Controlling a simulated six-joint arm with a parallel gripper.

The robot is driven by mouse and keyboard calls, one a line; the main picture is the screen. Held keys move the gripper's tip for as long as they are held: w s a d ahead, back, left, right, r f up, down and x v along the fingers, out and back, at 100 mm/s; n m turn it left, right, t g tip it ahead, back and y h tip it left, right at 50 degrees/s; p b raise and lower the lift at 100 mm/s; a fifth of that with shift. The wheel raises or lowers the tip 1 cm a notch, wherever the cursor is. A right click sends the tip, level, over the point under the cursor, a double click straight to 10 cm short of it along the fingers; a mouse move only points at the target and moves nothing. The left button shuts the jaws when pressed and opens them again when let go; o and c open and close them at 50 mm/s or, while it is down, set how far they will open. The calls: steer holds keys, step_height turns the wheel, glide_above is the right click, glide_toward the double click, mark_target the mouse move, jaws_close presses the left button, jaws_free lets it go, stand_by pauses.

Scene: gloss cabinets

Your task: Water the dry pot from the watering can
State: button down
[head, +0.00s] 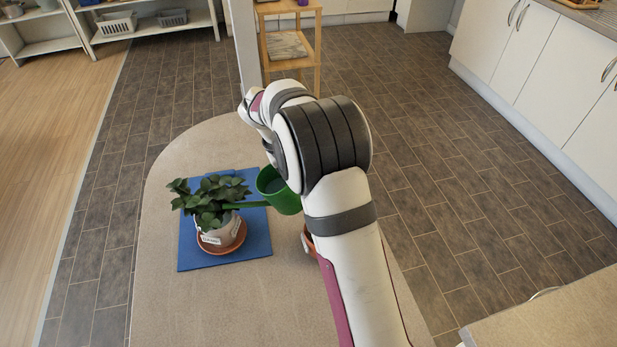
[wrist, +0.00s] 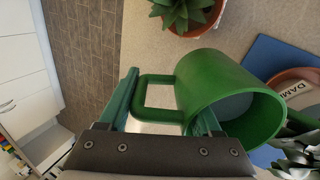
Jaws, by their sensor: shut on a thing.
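My gripper (wrist: 165,105) is shut on the handle of the green watering can (wrist: 232,95), with the handle between its fingers. In the head view my arm hides the gripper. There the can (head: 280,194) has its spout pointing left, its tip among the leaves or hidden by them. A leafy plant in a white pot (head: 222,236) stands left of the can; its label (wrist: 297,91) reads "DAM", the rest cut off. A terracotta pot (wrist: 205,24) with a succulent shows in the wrist view. In the head view this pot is mostly hidden behind my arm. I cannot see water flowing.
The leafy pot stands in a terracotta saucer (head: 223,249) on a blue mat (head: 197,258). The beige table (head: 215,310) is clear in front and at the back. A wooden stand (head: 291,60) is behind the table. White cabinets (head: 540,70) line the right.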

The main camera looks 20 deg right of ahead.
steer(key=f+y, duration=0.1)
steer(key=f, duration=0.1)
steer(key=f+y, duration=0.2)
steer(key=f, duration=0.1)
steer(key=f+y, duration=0.1)
steer(key=f, duration=0.1)
steer(key=shift+a+f, duration=0.25)
steer(key=shift+a, duration=0.1)
steer(key=shift+r, duration=2.55)
steer(key=shift+r, duration=0.1)
steer(key=s+a+r+m, duration=0.1)
steer(key=s+a+r, duration=0.1)
steer(key=s+r, duration=1)
step_height(320, 180, up, 6)
steer(key=shift+s+a+f+m, duration=0.2)
steer(key=shift+a+f+m, duration=0.05)
steer(key=shift+a+m, duration=0.05)
